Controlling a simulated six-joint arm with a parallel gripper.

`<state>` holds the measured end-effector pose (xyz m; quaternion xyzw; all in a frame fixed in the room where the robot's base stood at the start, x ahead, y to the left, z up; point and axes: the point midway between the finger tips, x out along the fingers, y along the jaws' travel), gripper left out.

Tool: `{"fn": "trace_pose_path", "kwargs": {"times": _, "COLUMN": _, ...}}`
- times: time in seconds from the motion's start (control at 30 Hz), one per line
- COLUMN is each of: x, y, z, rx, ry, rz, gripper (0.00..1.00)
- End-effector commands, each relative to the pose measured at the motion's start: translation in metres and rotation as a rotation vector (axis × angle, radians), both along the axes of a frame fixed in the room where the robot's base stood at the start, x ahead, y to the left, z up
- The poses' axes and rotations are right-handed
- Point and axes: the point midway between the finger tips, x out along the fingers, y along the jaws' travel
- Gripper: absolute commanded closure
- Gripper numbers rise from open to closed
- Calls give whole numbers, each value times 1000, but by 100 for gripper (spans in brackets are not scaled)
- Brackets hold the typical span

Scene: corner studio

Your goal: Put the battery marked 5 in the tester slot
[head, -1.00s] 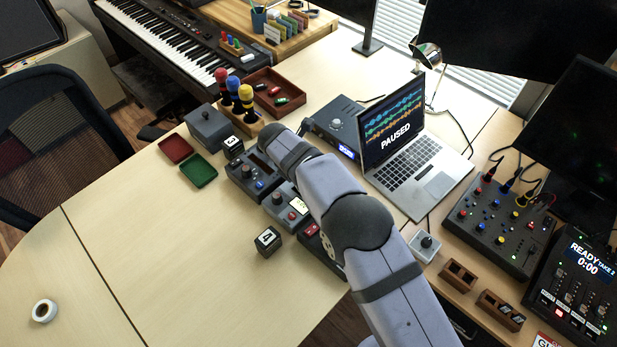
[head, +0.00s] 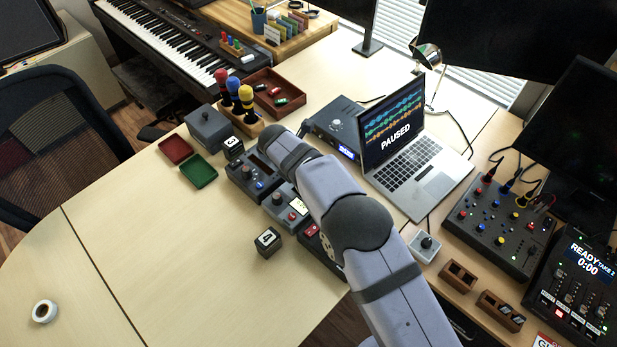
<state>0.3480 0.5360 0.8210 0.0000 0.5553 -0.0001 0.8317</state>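My arm reaches from the lower right to the row of dark devices in the middle of the table. Its dark wrist end is over the back of that row, and no gripper fingers show. I cannot make out a battery marked 5. A brown wooden holder (head: 486,303) at the lower right holds small light-marked pieces, too small to read. A similar holder (head: 445,273) beside it looks empty. A brown tray (head: 297,82) at the back holds small red and green pieces. I cannot tell which device has the tester slot; my arm hides part of the row.
Dark cubes marked 3 (head: 233,147) and 4 (head: 267,242) stand near the devices. A red tray (head: 175,150) and a green tray (head: 199,170) lie left of them. The laptop (head: 437,190) stands right of my arm. The table's front left is mostly clear, with a tape roll (head: 44,311).

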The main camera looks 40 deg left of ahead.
Motion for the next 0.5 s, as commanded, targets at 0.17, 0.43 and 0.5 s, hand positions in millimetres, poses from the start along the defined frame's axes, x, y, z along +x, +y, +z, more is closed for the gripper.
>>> {"fn": "trace_pose_path", "kwargs": {"times": 0.17, "x": 0, "y": 1, "z": -3, "rx": 2, "ry": -1, "rz": 1, "gripper": 100}}
{"fn": "trace_pose_path", "kwargs": {"times": 0.43, "x": 0, "y": 0, "z": -11, "rx": 0, "ry": 1, "rz": 0, "gripper": 100}}
{"fn": "trace_pose_path", "kwargs": {"times": 0.5, "x": -1, "y": -1, "z": -13, "rx": -1, "ry": 2, "rz": 0, "gripper": 100}}
